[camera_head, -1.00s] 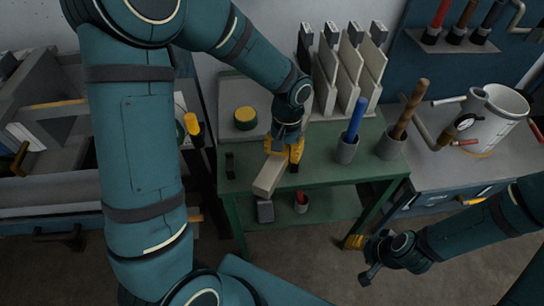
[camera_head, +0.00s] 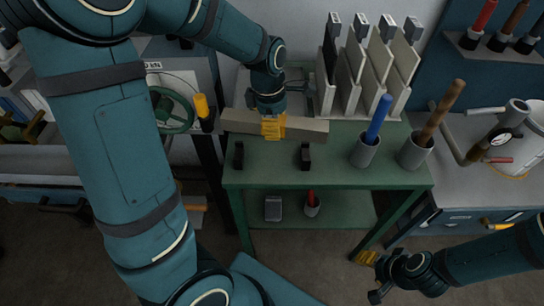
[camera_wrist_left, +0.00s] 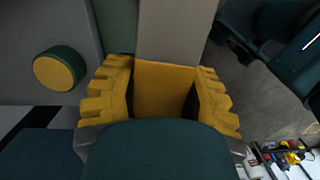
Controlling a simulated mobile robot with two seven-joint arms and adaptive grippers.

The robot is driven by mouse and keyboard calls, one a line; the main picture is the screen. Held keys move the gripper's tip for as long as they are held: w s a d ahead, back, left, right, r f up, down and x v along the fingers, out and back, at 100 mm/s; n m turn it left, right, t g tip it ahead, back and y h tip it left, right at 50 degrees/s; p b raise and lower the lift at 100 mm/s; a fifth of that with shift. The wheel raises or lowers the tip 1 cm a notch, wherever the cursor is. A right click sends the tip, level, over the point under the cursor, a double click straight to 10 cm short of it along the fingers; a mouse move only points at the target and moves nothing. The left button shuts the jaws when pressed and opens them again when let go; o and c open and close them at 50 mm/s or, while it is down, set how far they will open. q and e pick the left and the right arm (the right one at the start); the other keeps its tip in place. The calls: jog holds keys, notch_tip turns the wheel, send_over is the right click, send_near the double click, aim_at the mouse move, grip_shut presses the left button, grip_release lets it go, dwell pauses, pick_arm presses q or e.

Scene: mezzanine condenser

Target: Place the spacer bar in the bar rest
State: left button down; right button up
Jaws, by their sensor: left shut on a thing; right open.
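The spacer bar (camera_head: 305,130) is a long beige block, held level and running left to right above the back of the green table. My left gripper (camera_head: 272,127) is shut on it near its middle. The left wrist view shows the bar (camera_wrist_left: 178,30) between the yellow fingers (camera_wrist_left: 166,92). The bar rest is two small black brackets, one on the left (camera_head: 238,156) and one on the right (camera_head: 305,156), standing apart on the table. In the head view the bar appears just beyond them, not seated in them. My right gripper (camera_head: 374,278) is open and empty, low at the right.
The green table (camera_head: 340,177) has clear top around the brackets. A cup with a blue rod (camera_head: 365,152) and one with a brown handle (camera_head: 413,154) stand right. Upright pale plates (camera_head: 375,75) stand behind. A yellow-topped round piece (camera_wrist_left: 58,70) shows in the left wrist view.

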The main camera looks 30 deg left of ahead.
pick_arm(q)
jog(key=shift+a+n, duration=0.3)
jog(key=shift+n, duration=0.4)
jog(key=shift+f, duration=0.25)
jog(key=shift+f+b, duration=1.7)
jog(key=shift+f, duration=2.95)
jog(key=shift+f, duration=0.15)
jog(key=c, duration=0.5)
grip_release()
jog(key=r+p, duration=0.1)
jog(key=r, duration=0.3)
jog(key=a+r+p, duration=0.1)
jog(key=r, duration=0.3)
jog(key=s+r+p, duration=0.1)
jog(key=r+p, duration=0.1)
jog(key=r, duration=0.2)
jog(key=shift+a+r, duration=0.1)
jog(key=shift+a, duration=0.05)
